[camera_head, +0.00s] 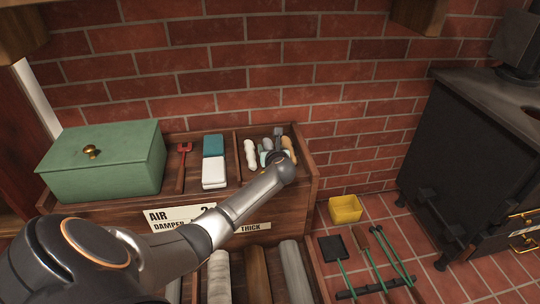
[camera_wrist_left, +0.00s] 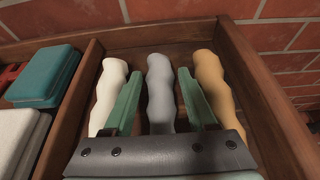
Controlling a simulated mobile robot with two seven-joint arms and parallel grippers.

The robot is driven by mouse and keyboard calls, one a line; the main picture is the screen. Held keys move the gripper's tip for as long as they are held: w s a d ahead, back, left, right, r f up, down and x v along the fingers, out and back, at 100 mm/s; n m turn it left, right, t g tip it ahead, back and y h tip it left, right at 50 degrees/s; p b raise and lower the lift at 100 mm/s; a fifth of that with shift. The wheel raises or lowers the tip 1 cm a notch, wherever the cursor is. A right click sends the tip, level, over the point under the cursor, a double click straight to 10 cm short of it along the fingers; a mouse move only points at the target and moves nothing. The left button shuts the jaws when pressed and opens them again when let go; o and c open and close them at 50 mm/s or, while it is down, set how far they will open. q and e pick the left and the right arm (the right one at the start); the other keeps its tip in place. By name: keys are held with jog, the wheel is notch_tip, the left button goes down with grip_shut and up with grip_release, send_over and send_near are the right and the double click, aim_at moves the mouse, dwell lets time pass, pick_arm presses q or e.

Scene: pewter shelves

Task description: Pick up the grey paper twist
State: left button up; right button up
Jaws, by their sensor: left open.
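The grey paper twist (camera_wrist_left: 160,88) lies in the right compartment of the wooden tray, between a white twist (camera_wrist_left: 108,92) and a tan twist (camera_wrist_left: 213,82). My left gripper (camera_wrist_left: 157,80) is open, with one green finger on each side of the grey twist in the left wrist view. I cannot tell whether the fingers touch it. The near end of the grey twist is hidden behind the gripper's dark crosspiece. In the head view my left gripper (camera_head: 273,146) is over the right compartment, and my arm hides part of the twists. My right gripper is not in view.
A wooden divider (camera_wrist_left: 88,72) and the tray's right wall (camera_wrist_left: 262,95) flank the compartment. Left of the divider are teal (camera_head: 213,145) and white (camera_head: 214,172) blocks and a red tool (camera_head: 182,160). A green box (camera_head: 105,160) stands further left. A yellow container (camera_head: 345,210) sits on the floor.

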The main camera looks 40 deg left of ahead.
pick_arm(q)
jog(key=shift+a, duration=0.1)
jog(key=c, duration=0.9)
grip_shut()
jog(key=shift+r, duration=0.15)
